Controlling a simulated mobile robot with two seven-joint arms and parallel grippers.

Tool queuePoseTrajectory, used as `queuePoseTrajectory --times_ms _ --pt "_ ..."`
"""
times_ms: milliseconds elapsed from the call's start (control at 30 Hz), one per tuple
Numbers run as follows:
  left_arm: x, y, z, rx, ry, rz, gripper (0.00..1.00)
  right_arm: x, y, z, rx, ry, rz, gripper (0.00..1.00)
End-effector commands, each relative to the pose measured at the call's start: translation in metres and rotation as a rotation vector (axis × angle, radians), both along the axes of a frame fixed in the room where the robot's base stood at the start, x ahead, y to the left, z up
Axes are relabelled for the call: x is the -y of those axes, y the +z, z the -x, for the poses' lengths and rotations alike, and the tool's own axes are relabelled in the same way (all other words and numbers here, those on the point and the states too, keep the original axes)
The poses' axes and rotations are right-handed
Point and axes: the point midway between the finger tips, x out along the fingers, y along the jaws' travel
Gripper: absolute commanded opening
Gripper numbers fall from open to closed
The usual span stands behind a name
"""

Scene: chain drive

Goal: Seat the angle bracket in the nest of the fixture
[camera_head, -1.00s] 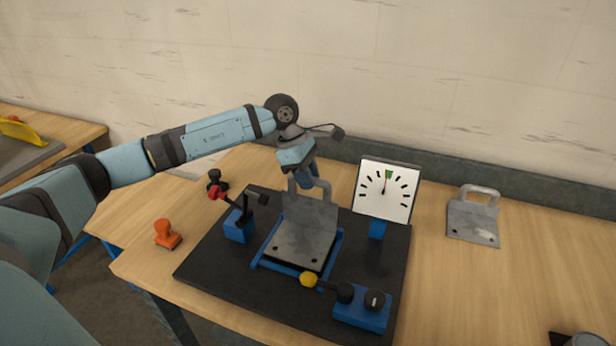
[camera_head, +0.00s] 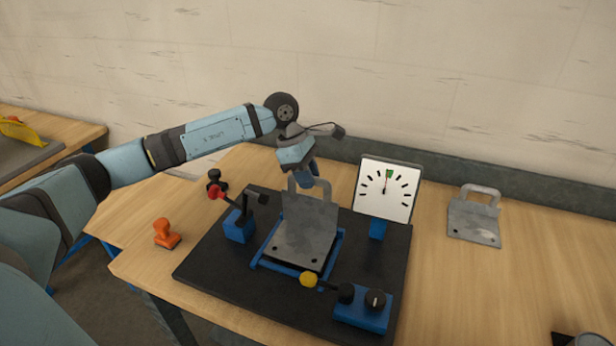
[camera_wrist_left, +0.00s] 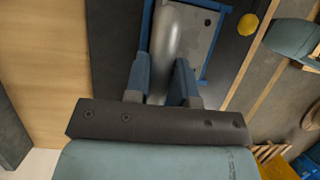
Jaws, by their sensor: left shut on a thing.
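The grey metal angle bracket (camera_head: 304,235) stands in the middle of the fixture, with its flat foot toward the front and its upright plate and handle at the back. The foot lies within the blue-edged nest (camera_head: 340,245) of the fixture's dark base plate (camera_head: 215,272); I cannot tell whether it is fully down. My left gripper (camera_head: 308,184) is shut on the bracket's handle from above. In the left wrist view the two blue fingers (camera_wrist_left: 161,85) are on either side of the grey handle bar. My right gripper is not in view.
A red-knobbed clamp (camera_head: 238,226) stands left of the nest, and a yellow-knobbed lever (camera_head: 309,279) is at the front. A white dial (camera_head: 387,190) stands behind right. A second bracket (camera_head: 474,220) lies at right. An orange stamp-like object (camera_head: 167,234) is left of the base.

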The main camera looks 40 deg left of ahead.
Motion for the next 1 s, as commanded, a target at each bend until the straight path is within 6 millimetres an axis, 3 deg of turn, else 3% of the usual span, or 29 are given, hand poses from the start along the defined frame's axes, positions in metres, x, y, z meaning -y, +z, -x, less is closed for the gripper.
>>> queuePoseTrajectory --times_ms 1000 --pt "0.000 -0.012 -0.001 0.004 0.000 0.003 0.00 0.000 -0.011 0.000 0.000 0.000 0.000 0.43"
